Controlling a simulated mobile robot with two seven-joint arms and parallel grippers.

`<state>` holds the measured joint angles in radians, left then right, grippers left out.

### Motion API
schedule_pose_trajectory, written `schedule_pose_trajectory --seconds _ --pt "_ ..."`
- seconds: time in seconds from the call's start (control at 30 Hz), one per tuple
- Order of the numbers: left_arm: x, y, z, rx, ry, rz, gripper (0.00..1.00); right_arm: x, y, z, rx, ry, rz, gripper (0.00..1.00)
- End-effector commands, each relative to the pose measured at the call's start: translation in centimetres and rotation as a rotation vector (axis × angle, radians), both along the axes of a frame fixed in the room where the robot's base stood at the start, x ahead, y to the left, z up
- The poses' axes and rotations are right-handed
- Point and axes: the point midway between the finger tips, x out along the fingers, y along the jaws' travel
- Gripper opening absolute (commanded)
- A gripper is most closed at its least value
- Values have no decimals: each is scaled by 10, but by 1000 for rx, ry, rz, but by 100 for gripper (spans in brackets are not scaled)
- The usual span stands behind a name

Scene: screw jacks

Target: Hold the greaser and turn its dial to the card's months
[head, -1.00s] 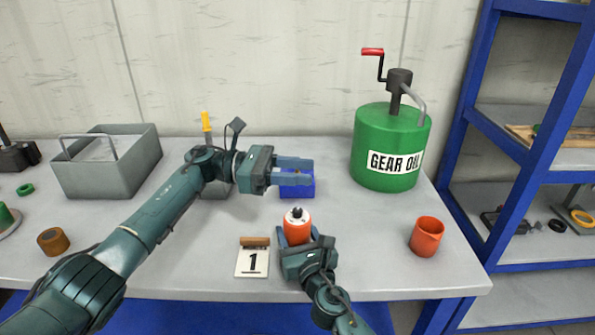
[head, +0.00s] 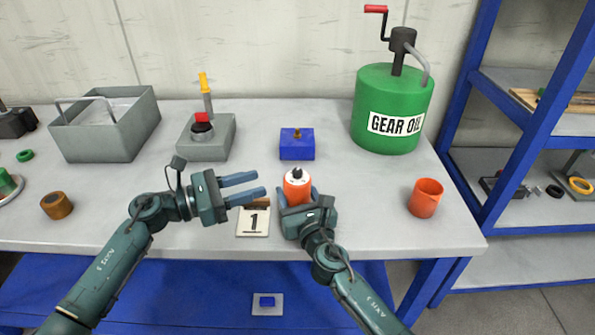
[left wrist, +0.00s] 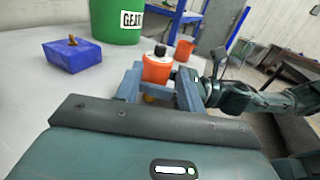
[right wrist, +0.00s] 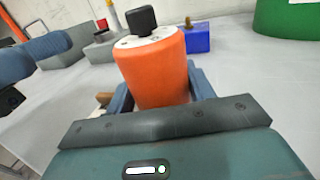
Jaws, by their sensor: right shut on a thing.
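The greaser (head: 297,190) is an orange cylinder with a white top face and a black dial (right wrist: 141,19) on it. It stands upright at the table's front, right of the card, and also shows in the left wrist view (left wrist: 157,68). My right gripper (head: 297,198) is shut around its sides. My left gripper (head: 262,184) is open and empty, left of the greaser and over the card's back edge, its fingers pointing right. The card (head: 254,222) reads "1" and leans on a brown block (head: 258,202). The marks on the white face are too small to read.
A blue block (head: 297,146) with a brass fitting stands behind the greaser. A green gear oil drum (head: 386,115) stands at the back right, an orange cup (head: 426,198) at the right. A grey box (head: 206,140) and a grey bin (head: 120,135) stand at the back left.

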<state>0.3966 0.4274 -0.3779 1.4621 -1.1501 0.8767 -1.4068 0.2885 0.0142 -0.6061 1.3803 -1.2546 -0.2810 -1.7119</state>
Motion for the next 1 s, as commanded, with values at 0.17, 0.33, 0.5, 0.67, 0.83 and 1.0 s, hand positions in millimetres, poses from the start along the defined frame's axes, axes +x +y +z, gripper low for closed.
schedule_pose_trajectory --seconds 0.17,0.33,0.5,0.67,0.83,1.0 --pt "14 -33 1 -4 -2 -4 39 0 0 1 0 -1 0 23" --pt "27 -65 1 -3 0 -4 39 0 0 1 0 -1 0 23" --pt "37 -87 1 -2 0 -4 39 0 0 1 0 -1 0 23" --pt "41 -98 0 0 -1 -4 39 0 0 1 0 -1 0 23" --pt "42 -100 0 1 -1 -4 39 0 0 1 0 -1 0 23" --pt "42 -100 0 1 0 -4 36 0 0 1 0 -1 0 23"
